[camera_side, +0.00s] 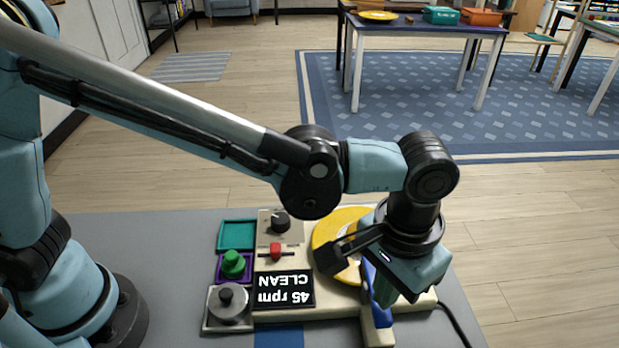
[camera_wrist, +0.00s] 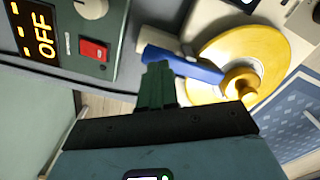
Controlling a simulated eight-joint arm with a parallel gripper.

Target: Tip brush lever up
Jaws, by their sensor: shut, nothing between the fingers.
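A blue lever (camera_wrist: 190,67), which looks like the brush lever, lies beside a yellow disc (camera_wrist: 215,55) with a raised yellow hub in the wrist view. In the side view the blue lever (camera_side: 381,316) shows partly beside the yellow disc (camera_side: 330,229), on the right end of a cream panel. My gripper (camera_side: 386,298) points down over it, shut and empty. In the wrist view my green fingertips (camera_wrist: 158,72) overlap the lever's left part; I cannot tell whether they touch. My gripper hides part of the lever and disc in the side view.
A black display (camera_side: 284,290) reads "45 rpm CLEAN" upside down. Left of the disc are a black knob (camera_side: 281,221), a red slider (camera_side: 276,252), a green knob (camera_side: 233,263) and a grey knob (camera_side: 228,301). The wrist view shows a device with an "OFF" display (camera_wrist: 38,30) and red switch (camera_wrist: 94,49).

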